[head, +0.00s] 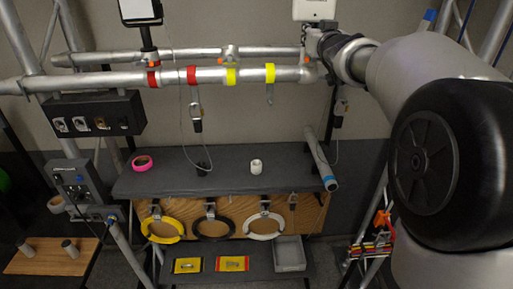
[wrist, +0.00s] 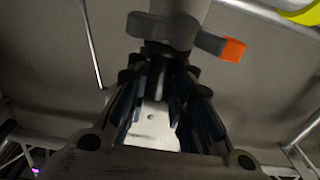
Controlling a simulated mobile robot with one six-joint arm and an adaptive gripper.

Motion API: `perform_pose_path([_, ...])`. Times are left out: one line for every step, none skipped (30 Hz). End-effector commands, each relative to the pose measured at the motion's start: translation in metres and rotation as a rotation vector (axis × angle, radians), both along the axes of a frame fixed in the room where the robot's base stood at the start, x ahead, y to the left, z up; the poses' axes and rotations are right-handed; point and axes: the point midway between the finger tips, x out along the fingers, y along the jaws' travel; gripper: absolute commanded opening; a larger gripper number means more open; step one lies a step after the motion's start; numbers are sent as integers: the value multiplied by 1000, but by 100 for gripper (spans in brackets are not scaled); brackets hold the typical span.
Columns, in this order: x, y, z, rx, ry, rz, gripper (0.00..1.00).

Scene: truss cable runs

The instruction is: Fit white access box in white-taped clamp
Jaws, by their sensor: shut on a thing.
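The white access box (head: 314,10) is at the top edge of the head view, above the right end of the front truss tube. My gripper (head: 313,40) is just below it, at that end of the tube. In the wrist view my gripper (wrist: 160,112) is shut on a pale piece with a small hole, seemingly part of the white access box (wrist: 152,128). A grey clamp (wrist: 172,30) with an orange-tipped handle is just beyond the fingers. I cannot make out white tape on it. Whether the box touches the clamp is hidden.
Front truss tube (head: 120,80) carries red and yellow tape bands and hanging cables. A black-cased box (head: 140,10) stands above it at left. Below, a dark shelf (head: 220,180) holds pink and white tape rolls; yellow, black and white cable coils hang under its edge.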

Motion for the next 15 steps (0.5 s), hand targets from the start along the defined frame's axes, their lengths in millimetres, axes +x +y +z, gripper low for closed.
perform_pose_path([0,0,0,0,-4,1,0])
perform_pose_path([0,0,0,0,-4,1,0])
perform_pose_path([0,0,-1,0,-4,1,0])
perform_pose_path([0,0,-1,0,-4,1,0])
perform_pose_path([0,0,-2,0,-4,1,0])
perform_pose_path([0,0,-2,0,-4,1,0])
perform_pose_path([0,0,-2,0,-4,1,0])
perform_pose_path([0,0,-3,0,-3,1,0])
perform_pose_path([0,0,-3,0,-3,0,0])
perform_pose_path([0,0,-3,0,-2,0,0])
perform_pose_path([0,0,-3,0,-2,0,0])
perform_pose_path([0,0,-3,0,-1,0,0])
perform_pose_path([0,0,-3,0,-1,0,0])
perform_pose_path([0,0,-4,0,-1,0,21])
perform_pose_path([0,0,-4,0,0,0,24])
